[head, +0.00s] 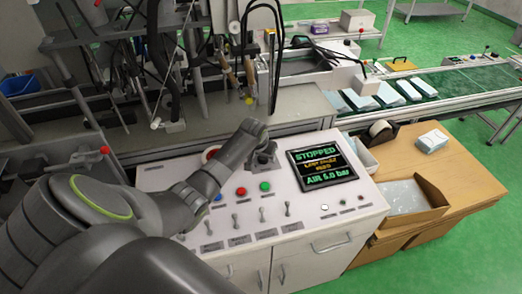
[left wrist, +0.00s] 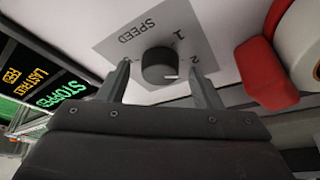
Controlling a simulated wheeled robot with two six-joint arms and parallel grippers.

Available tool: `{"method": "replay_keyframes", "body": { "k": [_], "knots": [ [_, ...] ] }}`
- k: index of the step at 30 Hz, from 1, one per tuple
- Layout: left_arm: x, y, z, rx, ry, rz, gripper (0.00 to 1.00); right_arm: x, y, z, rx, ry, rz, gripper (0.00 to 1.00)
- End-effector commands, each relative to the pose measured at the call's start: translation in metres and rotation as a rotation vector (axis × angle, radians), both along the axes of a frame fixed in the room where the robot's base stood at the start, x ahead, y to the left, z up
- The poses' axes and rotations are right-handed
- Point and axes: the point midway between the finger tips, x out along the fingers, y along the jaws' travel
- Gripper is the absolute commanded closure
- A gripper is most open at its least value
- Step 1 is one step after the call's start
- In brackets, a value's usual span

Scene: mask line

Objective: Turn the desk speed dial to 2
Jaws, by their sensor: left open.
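The black speed dial (left wrist: 158,64) sits on a grey plate marked SPEED (left wrist: 137,32) in the left wrist view. A white mark shows at the dial's lower right edge. The figure 1 (left wrist: 178,34) is above right of the dial and the 2 (left wrist: 195,57) is to its right. My left gripper (left wrist: 160,66) is open, with one finger on each side of the dial and gaps visible between. In the head view my left gripper (head: 262,155) is over the back of the white desk (head: 300,251) and hides the dial. My right gripper is not in view.
A display (head: 322,165) reading STOPPED is right of my gripper. Red (head: 241,191) and green (head: 265,186) buttons and several toggle switches are in front. A red block (left wrist: 265,68) is close on the right in the wrist view.

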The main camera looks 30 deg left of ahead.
Motion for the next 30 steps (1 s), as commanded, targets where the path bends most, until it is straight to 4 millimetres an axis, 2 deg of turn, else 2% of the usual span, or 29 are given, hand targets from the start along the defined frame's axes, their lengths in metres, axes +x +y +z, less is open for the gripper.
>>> {"method": "replay_keyframes", "body": {
  "k": [8,30],
  "knots": [
    [-0.01,-0.001,0.025,0.001,-0.003,-0.001,0.41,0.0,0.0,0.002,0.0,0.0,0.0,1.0],
    [-0.057,-0.011,0.143,0.003,-0.004,0.0,0.41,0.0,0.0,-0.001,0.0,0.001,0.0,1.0]
  ]
}}
